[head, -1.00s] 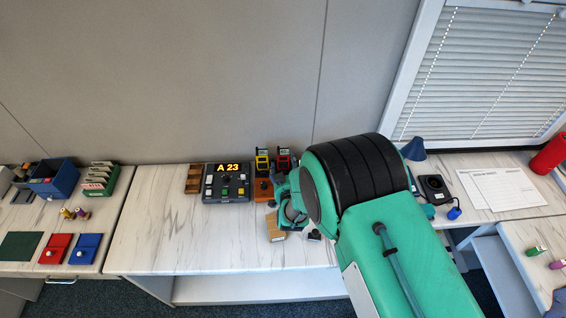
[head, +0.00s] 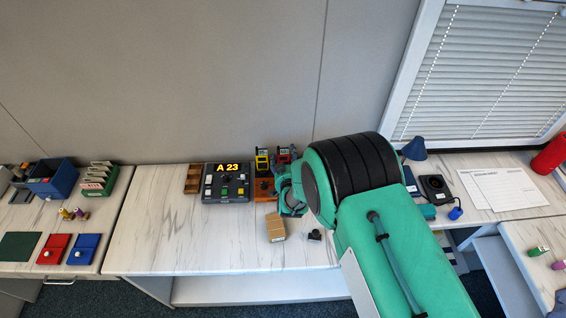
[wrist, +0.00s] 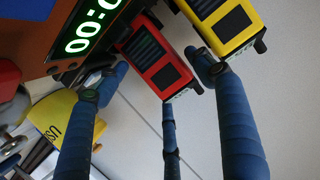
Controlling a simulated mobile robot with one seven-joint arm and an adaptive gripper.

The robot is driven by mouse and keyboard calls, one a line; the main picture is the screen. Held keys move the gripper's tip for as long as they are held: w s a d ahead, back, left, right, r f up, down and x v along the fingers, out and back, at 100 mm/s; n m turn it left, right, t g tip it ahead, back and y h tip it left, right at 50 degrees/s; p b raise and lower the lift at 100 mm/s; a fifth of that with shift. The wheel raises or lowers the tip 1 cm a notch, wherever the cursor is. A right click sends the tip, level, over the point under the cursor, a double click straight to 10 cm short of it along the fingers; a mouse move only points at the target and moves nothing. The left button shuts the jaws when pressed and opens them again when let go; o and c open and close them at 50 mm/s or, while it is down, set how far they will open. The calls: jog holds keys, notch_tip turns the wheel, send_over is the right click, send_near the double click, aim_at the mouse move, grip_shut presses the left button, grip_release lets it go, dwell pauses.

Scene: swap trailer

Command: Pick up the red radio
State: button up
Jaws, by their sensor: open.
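The red radio (head: 283,154) stands at the back of the middle table, beside the yellow radio (head: 262,160). My arm partly hides its lower part in the head view. In the wrist view the red radio (wrist: 156,66) is close, tilted in the picture, with the yellow radio (wrist: 226,22) to its right. My gripper (wrist: 158,82) is open, with blue fingers spread around the red radio. One fingertip is on its left and one on its right, near the yellow radio; a third is below its end. I cannot tell if any finger touches it.
A green-digit display (wrist: 88,32) sits close left of the red radio in the wrist view. The control box (head: 227,182) stands left of the radios. A cardboard-coloured block (head: 276,228) lies in front. The table's left part is clear.

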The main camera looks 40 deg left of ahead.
jog(key=shift+x, duration=0.8)
jog(key=c, duration=1.2)
